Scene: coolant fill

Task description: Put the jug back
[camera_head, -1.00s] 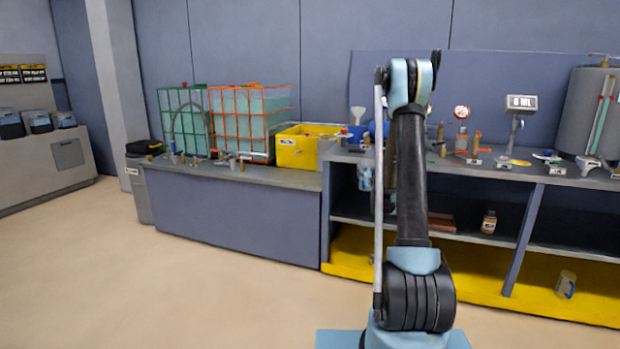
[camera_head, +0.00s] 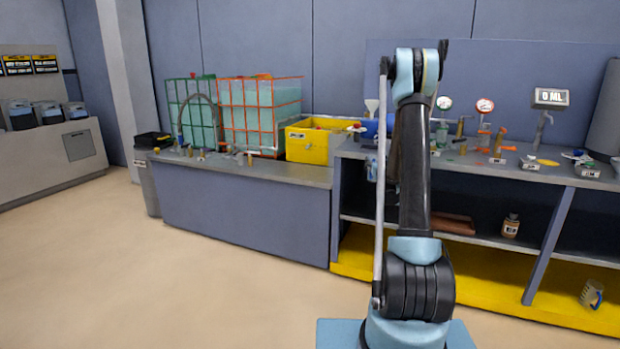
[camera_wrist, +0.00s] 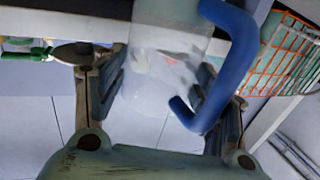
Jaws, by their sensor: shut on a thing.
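My gripper (camera_wrist: 165,88) is shut on a clear jug (camera_wrist: 158,68) with a blue handle (camera_wrist: 243,45). The fingers sit on either side of the jug's body in the wrist view, and the handle is at the right. The jug's far end is cut off at the top of that view. In the head view my arm hides the gripper and most of what it holds. A bit of clear bluish plastic beside the arm (camera_head: 371,169) may be the jug.
A similar jug with a blue handle (camera_head: 592,294) lies on the yellow lower shelf (camera_head: 470,287) at right. The worktop carries a yellow bin (camera_head: 307,146), caged tanks (camera_head: 259,112), several fittings and a 0 ML display (camera_head: 550,97). The floor at left (camera_head: 180,270) is clear.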

